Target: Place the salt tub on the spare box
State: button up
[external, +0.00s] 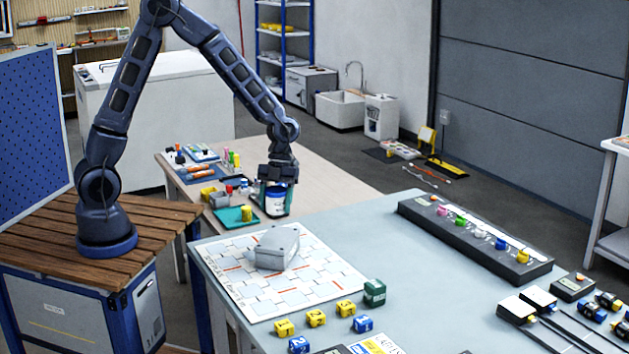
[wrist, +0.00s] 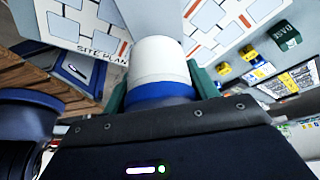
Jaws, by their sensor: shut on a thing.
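The salt tub (external: 275,205) is white with a blue band. My gripper (external: 274,190) is shut on it and holds it in the air at the left edge of the light grey table, in front of the wooden table. In the wrist view the tub (wrist: 162,62) sits between the green fingers of my gripper (wrist: 160,88). A plain grey box (external: 277,248), which appears to be the spare box, lies on the site plan sheet, lower and close to the tub. It also shows as a grey face (wrist: 155,15) beyond the tub in the wrist view.
The site plan sheet (external: 225,265) covers the table's left part. Several yellow and blue cubes and a green block (external: 374,292) stand in front right of it. A long black rack (external: 475,243) lies at the right. The table's middle (external: 365,235) is clear.

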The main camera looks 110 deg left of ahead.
aim_at(275, 241)
jog(key=shift+f, duration=4.2)
jog(key=shift+f, duration=0.1)
jog(key=o, duration=1.1)
